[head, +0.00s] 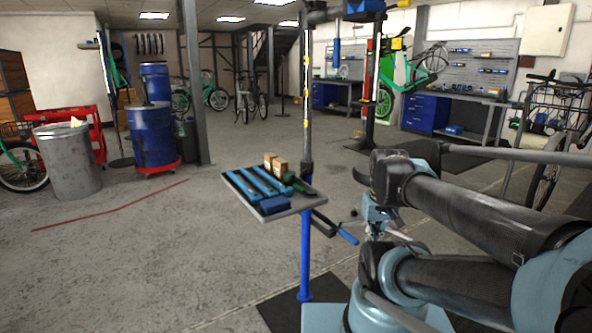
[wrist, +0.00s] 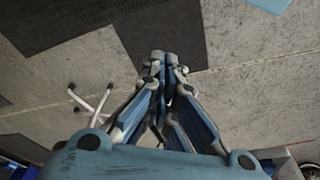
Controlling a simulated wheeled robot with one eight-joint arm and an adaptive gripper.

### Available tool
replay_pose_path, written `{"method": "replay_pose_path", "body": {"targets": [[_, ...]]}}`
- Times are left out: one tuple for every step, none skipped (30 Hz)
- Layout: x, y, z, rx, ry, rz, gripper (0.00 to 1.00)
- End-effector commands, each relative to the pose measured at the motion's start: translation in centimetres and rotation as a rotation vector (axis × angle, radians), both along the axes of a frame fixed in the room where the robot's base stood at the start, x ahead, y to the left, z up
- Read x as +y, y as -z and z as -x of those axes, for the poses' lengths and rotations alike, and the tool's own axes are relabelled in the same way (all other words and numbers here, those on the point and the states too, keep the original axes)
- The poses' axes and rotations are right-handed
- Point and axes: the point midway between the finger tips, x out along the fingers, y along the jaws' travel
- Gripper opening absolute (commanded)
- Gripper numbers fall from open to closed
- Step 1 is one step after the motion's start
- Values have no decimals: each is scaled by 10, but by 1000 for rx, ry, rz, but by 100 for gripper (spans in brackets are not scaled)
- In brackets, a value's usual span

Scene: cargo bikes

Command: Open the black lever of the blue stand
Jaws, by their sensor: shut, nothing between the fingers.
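The stand (head: 306,250) is a post, blue low down and grey higher up. It carries a grey tool tray (head: 311,204) at mid height. A dark lever-like part (head: 324,219) with a blue end sticks out to the right just below the tray. A dark clamp head (head: 325,15) with blue parts is at the top edge; I cannot tell which dark part is the black lever. My gripper (head: 378,232) is right of the post, apart from it and partly hidden by my arm. In the wrist view my gripper (wrist: 165,62) is shut and empty, over bare floor and dark mats.
Blue tools and wooden blocks (head: 276,164) lie on the tray. A black mat (head: 285,310) lies under the stand. Blue drums (head: 153,137) and a grey bin (head: 68,165) stand at the left. A green bike (head: 408,75) and workbenches are behind. The floor left of the stand is clear.

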Motion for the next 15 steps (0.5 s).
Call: {"method": "replay_pose_path", "body": {"targets": [[3, -9, -9, 0, -23, -3, 0], [7, -15, -14, 1, -43, -4, 0], [12, -23, -22, 1, -73, -6, 0], [15, -29, -28, 1, -94, -8, 0], [17, -36, -35, 0, -119, -9, 0], [21, -45, -45, 0, -152, -10, 0], [24, -51, -52, -1, -177, -12, 0], [28, -57, -59, -1, -202, -16, 0], [32, -65, -70, -2, -235, -17, 0], [35, -71, -77, -3, -259, -19, 0], [38, -77, -85, -4, -284, -21, 0], [43, -84, -95, -6, -318, -23, 0], [47, -89, -103, -6, -343, -25, 0], [50, -94, -111, -7, -367, -28, 0], [55, -101, -122, -9, -400, -29, 0]]}}
